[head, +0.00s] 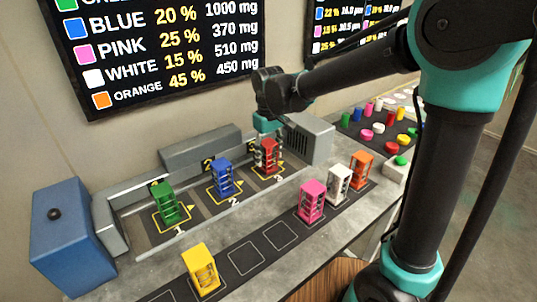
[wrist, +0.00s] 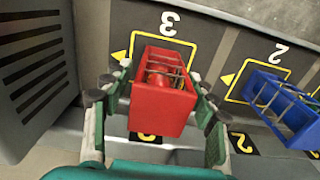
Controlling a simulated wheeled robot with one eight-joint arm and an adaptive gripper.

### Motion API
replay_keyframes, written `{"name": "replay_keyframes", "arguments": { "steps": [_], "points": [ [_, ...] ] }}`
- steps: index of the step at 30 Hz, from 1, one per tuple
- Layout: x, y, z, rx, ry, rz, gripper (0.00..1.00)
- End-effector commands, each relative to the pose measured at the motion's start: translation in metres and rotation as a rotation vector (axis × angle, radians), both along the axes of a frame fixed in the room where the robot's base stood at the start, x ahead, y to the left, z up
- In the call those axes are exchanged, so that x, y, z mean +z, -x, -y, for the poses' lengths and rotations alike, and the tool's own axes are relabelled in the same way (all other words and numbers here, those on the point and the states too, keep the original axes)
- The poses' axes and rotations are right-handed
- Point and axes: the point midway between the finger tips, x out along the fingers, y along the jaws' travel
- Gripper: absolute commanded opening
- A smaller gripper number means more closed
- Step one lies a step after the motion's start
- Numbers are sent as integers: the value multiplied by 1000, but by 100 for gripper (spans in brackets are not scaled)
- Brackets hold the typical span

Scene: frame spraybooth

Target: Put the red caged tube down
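The red caged tube (head: 267,155) is upright at the spot marked 3 in the back tray. It also shows in the wrist view (wrist: 163,105), with its far end inside the yellow outline. It seems at or very near the floor of the spot; I cannot tell whether it bears fully on it. My gripper (head: 268,135) comes down on it from above. In the wrist view my gripper's fingers (wrist: 160,85) lie along both sides of the cage, close against it, and look shut on it. The spot's middle is hidden under the tube.
The blue caged tube (head: 222,178) stands on spot 2, beside the red one, and the green (head: 166,203) on spot 1. Yellow (head: 201,268), pink (head: 312,201), white (head: 339,184) and orange (head: 361,169) ones stand on the front strip. A grey vented box (head: 309,137) is close to spot 3.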

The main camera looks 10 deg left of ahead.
Motion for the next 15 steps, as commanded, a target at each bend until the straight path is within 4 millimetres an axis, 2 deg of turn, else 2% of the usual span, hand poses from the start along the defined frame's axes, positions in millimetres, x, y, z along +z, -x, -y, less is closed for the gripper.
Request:
{"name": "replay_keyframes", "arguments": {
  "steps": [10,15],
  "points": [
    [3,0,0,0,0,0,61],
    [22,0,0,0,0,0,61]
  ]
}}
